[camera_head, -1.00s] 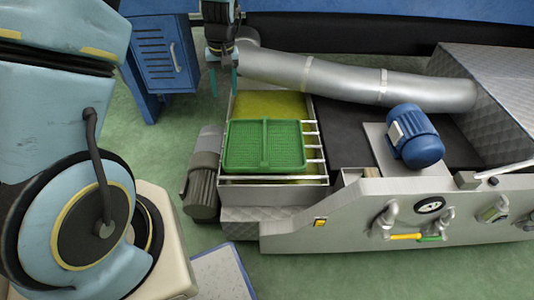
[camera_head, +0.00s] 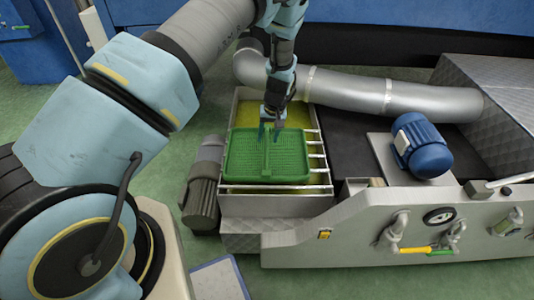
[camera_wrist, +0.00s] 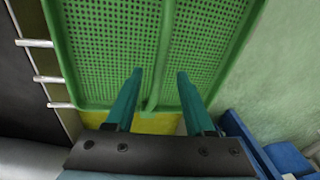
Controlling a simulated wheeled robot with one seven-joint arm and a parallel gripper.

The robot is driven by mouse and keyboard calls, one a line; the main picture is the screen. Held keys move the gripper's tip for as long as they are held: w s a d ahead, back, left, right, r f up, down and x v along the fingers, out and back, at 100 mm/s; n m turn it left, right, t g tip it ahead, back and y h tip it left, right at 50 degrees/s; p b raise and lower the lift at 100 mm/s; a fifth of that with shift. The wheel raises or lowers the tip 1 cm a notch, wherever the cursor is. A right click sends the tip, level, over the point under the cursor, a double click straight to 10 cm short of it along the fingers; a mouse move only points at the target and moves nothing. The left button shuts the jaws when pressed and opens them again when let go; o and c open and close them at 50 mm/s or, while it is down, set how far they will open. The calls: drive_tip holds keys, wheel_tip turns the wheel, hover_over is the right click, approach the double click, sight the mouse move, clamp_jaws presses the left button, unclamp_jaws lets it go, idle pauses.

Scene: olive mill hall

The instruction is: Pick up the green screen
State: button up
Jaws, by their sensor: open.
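The green screen (camera_head: 290,160) is a flat perforated tray with a raised rib down its middle. It lies on metal bars at the top of a metal bin with yellow-green contents. My gripper (camera_head: 269,135) is above the far part of the screen, pointing down. In the wrist view the screen (camera_wrist: 110,45) fills the upper middle. The two teal fingers of my gripper (camera_wrist: 158,88) are apart, one on each side of the middle rib, with nothing held. I cannot tell whether the fingertips touch the screen.
A thick grey pipe (camera_head: 350,94) runs behind the bin to the right. A blue motor (camera_head: 421,146) stands on the machine at right. A grey ribbed motor (camera_head: 203,185) sits left of the bin.

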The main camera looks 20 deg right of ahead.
sight(267, 141)
drive_tip(key=f, duration=0.4)
drive_tip(key=shift+w+a, duration=0.1)
drive_tip(key=shift+w, duration=0.25)
drive_tip(key=shift+c, duration=0.2)
clamp_jaws()
drive_tip(key=shift+r, duration=0.1)
idle(0.7)
